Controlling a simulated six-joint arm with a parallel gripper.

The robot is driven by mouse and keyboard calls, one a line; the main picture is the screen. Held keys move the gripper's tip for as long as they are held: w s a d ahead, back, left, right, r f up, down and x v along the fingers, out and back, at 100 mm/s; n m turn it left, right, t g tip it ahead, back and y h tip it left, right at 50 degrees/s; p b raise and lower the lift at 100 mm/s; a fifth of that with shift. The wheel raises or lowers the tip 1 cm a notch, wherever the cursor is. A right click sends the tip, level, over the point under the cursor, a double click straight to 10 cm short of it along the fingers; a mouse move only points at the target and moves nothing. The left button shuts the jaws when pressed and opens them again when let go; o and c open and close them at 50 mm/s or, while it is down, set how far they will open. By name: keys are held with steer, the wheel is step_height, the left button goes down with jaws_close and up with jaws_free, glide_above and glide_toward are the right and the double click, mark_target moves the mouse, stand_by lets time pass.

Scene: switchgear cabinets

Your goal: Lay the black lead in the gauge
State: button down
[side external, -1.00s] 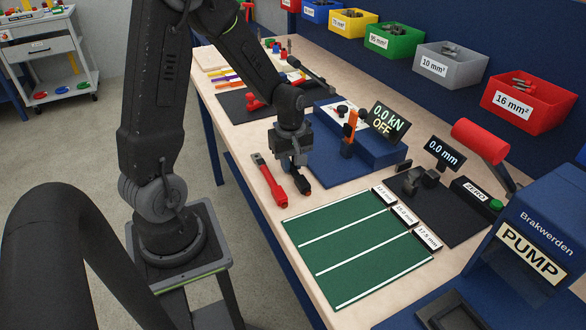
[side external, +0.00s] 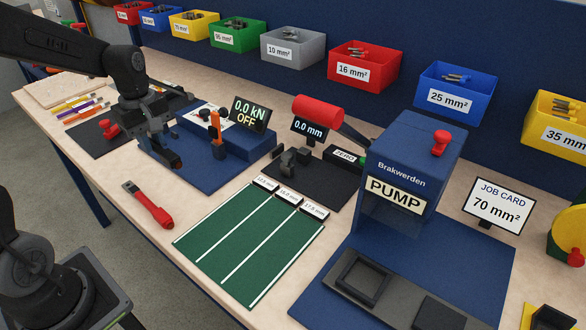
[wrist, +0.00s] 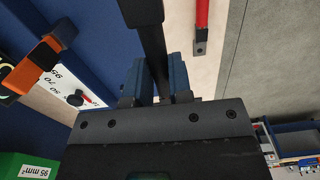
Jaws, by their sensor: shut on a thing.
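My gripper (side external: 153,128) is shut on the black lead (wrist: 154,50), which stands out as a dark rod between the two blue jaw pads in the wrist view. In the side view a dark end of the lead (side external: 172,159) shows below the jaws, in front of the blue force tester; whether it touches the bench is unclear. The gauge (side external: 288,160) is a dark fixture on a black mat, right of my gripper, by the display reading 0.0 mm (side external: 309,127). Its seat looks empty.
A red lead (side external: 150,206) lies on the bench nearer the front. The blue force tester (side external: 230,143) with an orange lever (side external: 216,128) stands between my gripper and the gauge. A green lined board (side external: 245,240) and a blue pump press (side external: 412,170) are further right.

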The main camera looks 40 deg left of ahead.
step_height(320, 180, up, 4)
steer(key=shift+r, duration=0.1)
steer(key=w+d+r, duration=0.2)
steer(key=w, duration=0.5)
glide_above(314, 174)
steer(key=shift+n, duration=0.3)
step_height(314, 174, down, 11)
steer(key=shift+f, duration=2.95)
steer(key=shift+f, duration=0.1)
steer(key=c, duration=1)
jaws_free()
steer(key=shift+f, duration=0.1)
steer(key=shift+c, duration=0.2)
